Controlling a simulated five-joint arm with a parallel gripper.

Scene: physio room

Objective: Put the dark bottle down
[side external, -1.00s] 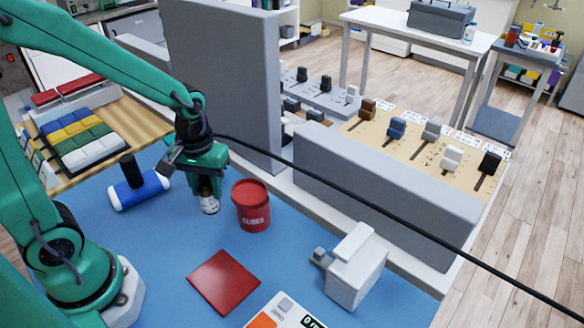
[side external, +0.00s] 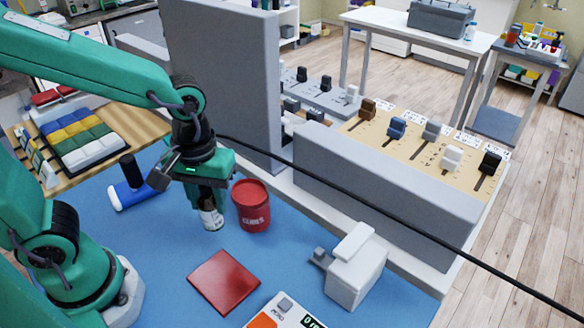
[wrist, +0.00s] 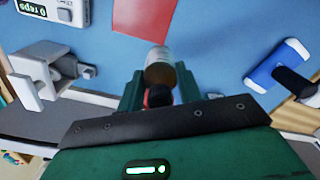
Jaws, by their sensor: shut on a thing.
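My gripper (side external: 206,192) points down and is shut on the dark bottle (side external: 211,217), which is upright with a pale label showing. Its upper part is hidden between the fingers. In the wrist view the bottle (wrist: 159,73) sits between the green fingers of my gripper (wrist: 158,88). The bottle is over the blue mat (side external: 165,245), behind the red square pad (side external: 223,282) and left of the red tub (side external: 251,206). I cannot tell whether its base touches the mat.
A blue and white roller (side external: 130,196) with a dark cylinder lies to the left. A white clamp-like block (side external: 355,270) stands at the right, and a counter with a display (side external: 285,312) lies in front. Tall grey panels (side external: 225,80) stand behind. Bare mat lies around the pad.

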